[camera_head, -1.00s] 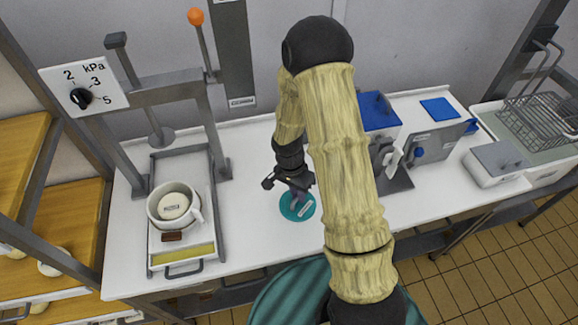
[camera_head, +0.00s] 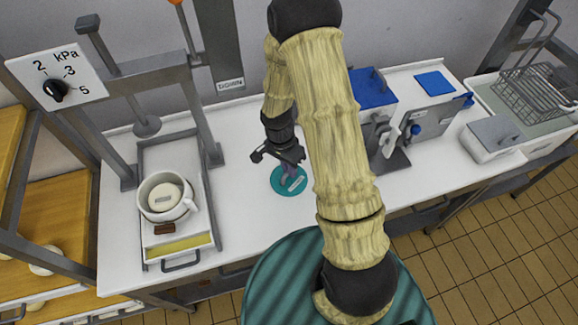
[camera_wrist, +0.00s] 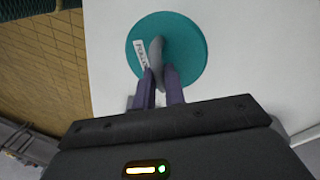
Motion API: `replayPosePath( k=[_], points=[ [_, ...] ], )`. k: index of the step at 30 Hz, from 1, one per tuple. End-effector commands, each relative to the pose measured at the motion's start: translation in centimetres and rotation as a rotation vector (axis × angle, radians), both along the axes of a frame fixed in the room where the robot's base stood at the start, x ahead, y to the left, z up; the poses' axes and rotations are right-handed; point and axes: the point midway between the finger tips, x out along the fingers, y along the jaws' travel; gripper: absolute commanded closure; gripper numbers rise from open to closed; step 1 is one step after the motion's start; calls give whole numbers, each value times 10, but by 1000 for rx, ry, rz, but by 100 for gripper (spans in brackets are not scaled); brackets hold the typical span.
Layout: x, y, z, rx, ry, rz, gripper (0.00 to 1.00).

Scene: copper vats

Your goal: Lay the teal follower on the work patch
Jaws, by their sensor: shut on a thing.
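The teal follower (camera_head: 289,180) is a round teal disc with a grey upright handle and a white label. My gripper (camera_head: 283,172) is shut on its handle, over the middle of the white worktop (camera_head: 240,222). The wrist view shows the follower (camera_wrist: 190,35) just past my two fingers (camera_wrist: 160,82), which pinch the handle from both sides. The disc is at or close to the worktop surface; I cannot tell whether it touches. No marked work patch is clearly distinguishable on the white surface.
A press frame (camera_head: 205,120) stands at left, with a tray holding a white cup (camera_head: 160,218). A dial plate (camera_head: 57,80) is at far left. Blue-and-grey machines (camera_head: 425,110), a grey-lidded box (camera_head: 492,138) and a wire basket (camera_head: 540,95) stand right. The front worktop is clear.

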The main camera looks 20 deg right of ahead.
Motion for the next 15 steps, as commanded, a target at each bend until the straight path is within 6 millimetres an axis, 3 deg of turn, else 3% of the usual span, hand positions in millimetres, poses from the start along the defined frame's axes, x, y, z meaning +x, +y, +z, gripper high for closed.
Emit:
replayPosePath(
  k=[9, 15],
  points=[
    [0, 0, -28, 0, -1, -1, 100],
    [0, 0, -35, 1, -1, 0, 100]
  ],
)
